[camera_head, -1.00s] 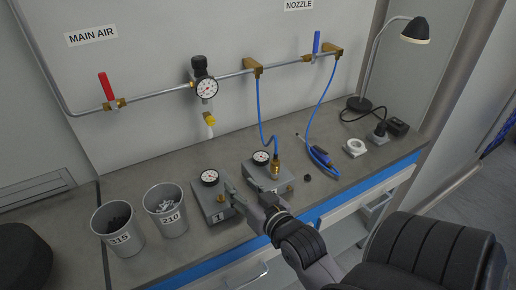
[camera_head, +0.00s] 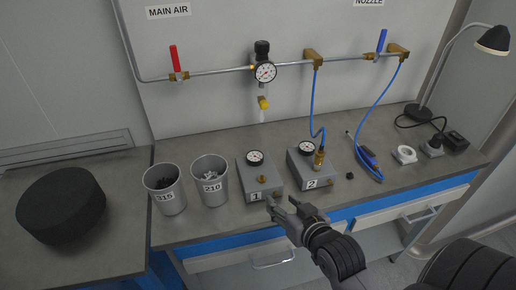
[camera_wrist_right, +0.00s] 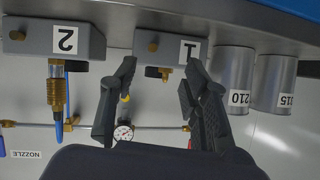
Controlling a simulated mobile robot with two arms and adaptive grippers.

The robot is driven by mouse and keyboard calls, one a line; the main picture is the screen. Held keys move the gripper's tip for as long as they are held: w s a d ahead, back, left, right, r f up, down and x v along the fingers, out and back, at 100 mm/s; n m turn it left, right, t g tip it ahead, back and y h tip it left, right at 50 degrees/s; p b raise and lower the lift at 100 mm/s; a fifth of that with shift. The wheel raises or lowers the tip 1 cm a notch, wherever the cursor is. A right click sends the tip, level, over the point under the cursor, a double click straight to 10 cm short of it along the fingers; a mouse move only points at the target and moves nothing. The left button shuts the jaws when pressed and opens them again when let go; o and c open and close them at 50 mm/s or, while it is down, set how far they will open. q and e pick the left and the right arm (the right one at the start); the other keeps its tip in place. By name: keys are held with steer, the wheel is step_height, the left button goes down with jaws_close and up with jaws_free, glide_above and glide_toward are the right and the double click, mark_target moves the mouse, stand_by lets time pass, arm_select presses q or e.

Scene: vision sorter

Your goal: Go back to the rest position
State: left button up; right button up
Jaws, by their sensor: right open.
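My right gripper (camera_head: 284,208) is at the front edge of the workbench, just in front of the grey boxes labelled 1 (camera_head: 259,177) and 2 (camera_head: 316,168). Its fingers are apart with nothing between them. In the right wrist view the open right gripper (camera_wrist_right: 155,85) shows the boxes and cups upside down beyond its fingers. Box 1 has a gauge and a brass fitting; box 2 has a gauge and a blue hose joined to its brass fitting. My left gripper is not in view.
Cups labelled 315 (camera_head: 166,190) and 210 (camera_head: 210,181) hold small dark and light parts. A black round object (camera_head: 61,205) is on the left surface. An open drawer is below the bench.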

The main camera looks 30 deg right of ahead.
steer(key=s+a+f+n+g+y, duration=0.1)
steer(key=s+a+f+n+g, duration=0.15)
steer(key=s+f+g, duration=0.35)
steer(key=s+a+f+n+g, duration=0.25)
steer(key=s+a+f, duration=0.2)
steer(key=s, duration=0.35)
steer(key=s+f+g, duration=0.2)
steer(key=s+f, duration=0.1)
steer(key=f, duration=2.5)
steer(key=s+d+f+g, duration=0.1)
steer(key=s+d+f, duration=0.2)
steer(key=s+f, duration=1.1)
steer(key=shift+s+f, duration=0.4)
steer(key=shift+s, duration=0.8)
steer(key=shift+d+r+g, duration=0.1)
steer(key=shift+d+g, duration=0.05)
steer(key=shift+g, duration=0.1)
